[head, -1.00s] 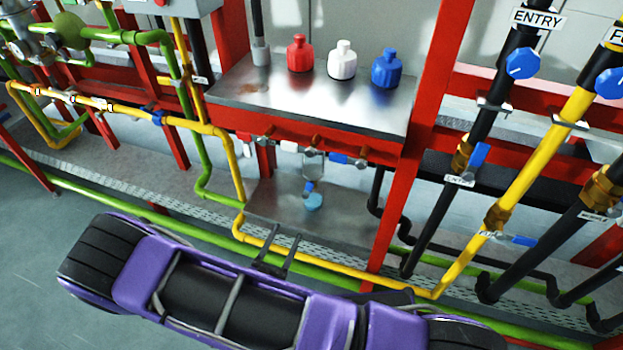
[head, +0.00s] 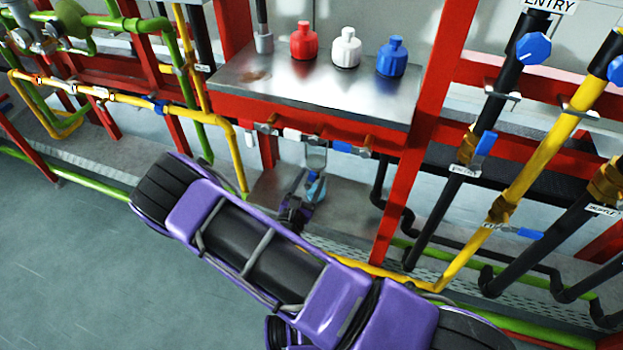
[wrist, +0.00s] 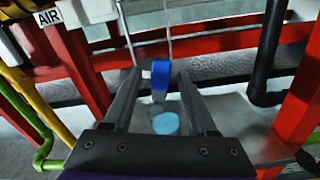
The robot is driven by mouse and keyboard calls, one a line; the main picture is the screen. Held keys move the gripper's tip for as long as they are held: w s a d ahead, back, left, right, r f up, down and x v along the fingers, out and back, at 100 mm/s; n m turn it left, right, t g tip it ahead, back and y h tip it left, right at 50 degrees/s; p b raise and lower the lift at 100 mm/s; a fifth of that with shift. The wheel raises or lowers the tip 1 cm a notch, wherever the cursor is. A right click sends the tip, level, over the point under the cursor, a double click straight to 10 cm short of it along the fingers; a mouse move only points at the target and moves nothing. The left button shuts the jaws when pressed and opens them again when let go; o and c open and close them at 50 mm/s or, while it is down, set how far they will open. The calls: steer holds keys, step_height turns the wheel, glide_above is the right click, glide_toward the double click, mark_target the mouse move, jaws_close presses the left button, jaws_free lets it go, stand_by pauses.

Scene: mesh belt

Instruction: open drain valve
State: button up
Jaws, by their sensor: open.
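The drain valve, with a blue handle (wrist: 160,76), hangs below a clear vessel under the metal shelf (head: 250,92). In the wrist view the handle lies between the ends of my gripper's two fingers (wrist: 158,84), with gaps visible on both sides. My gripper is open and empty. A light blue round piece (wrist: 165,123) lies lower, between the fingers. In the head view my gripper (head: 303,192) is close to the valve below the clear vessel (head: 316,157) and partly covers it. Contact with the handle cannot be told.
Red, white and blue bottles (head: 347,47) stand on the shelf. A red upright post (head: 411,150) stands just right of the valve. A yellow pipe (head: 236,160) runs down at the left. Black and yellow pipes with blue valve handles stand farther right.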

steer(key=shift+w+d, duration=0.15)
steer(key=shift+w, duration=0.3)
jaws_close()
steer(key=shift+w+a+n+p, duration=0.1)
steer(key=shift+a+n+p, duration=0.15)
steer(key=shift+n, duration=0.55)
steer(key=shift+w+a+n+p, duration=0.15)
steer(key=shift+a+n, duration=0.1)
steer(key=shift+n, duration=0.55)
jaws_free()
steer(key=shift+s, duration=0.1)
